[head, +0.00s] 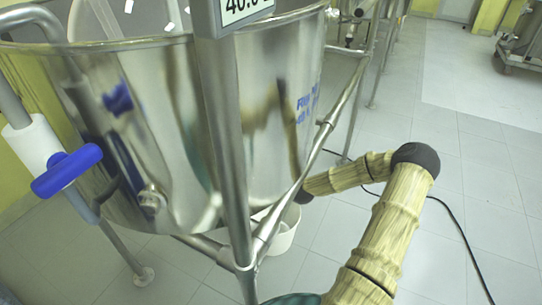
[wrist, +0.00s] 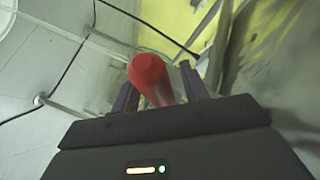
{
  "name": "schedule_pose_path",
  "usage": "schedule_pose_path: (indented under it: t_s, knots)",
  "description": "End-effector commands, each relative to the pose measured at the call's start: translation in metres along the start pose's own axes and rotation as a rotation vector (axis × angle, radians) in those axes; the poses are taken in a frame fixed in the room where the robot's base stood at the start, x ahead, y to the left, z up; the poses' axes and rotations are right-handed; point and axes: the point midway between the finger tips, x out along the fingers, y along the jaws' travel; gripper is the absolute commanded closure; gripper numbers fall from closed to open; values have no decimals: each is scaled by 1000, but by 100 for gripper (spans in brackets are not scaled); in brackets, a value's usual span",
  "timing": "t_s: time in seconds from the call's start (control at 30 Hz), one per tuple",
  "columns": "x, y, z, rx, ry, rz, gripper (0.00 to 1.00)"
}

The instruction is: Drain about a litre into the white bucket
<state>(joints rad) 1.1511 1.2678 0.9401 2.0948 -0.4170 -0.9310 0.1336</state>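The white bucket (head: 284,229) stands on the floor under the steel vessel (head: 150,110), partly hidden by the frame's legs and bars in the head view. A red handle (wrist: 149,74) shows in the wrist view, its rounded end towards the camera. My gripper (wrist: 162,92) has its two dark fingers on either side of this handle. A gap shows between the handle and the right finger; contact on the left is unclear. In the head view my gripper is hidden behind the vessel. The vessel's outlet and any liquid stream are not visible.
A blue-handled valve (head: 68,170) sits on a pipe at the vessel's left. Steel frame bars (head: 338,105) run close to my arm. A dark cable (head: 462,235) lies on the floor at right. The tiled floor at right is mostly clear.

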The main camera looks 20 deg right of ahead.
Motion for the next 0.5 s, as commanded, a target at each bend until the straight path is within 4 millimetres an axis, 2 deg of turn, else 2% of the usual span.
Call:
schedule_pose_path:
  t_s: [0.33,0.5]
  knots:
    - [-3,-1,0,-1,0,-1,56]
    - [-21,-1,-1,-1,-1,0,56]
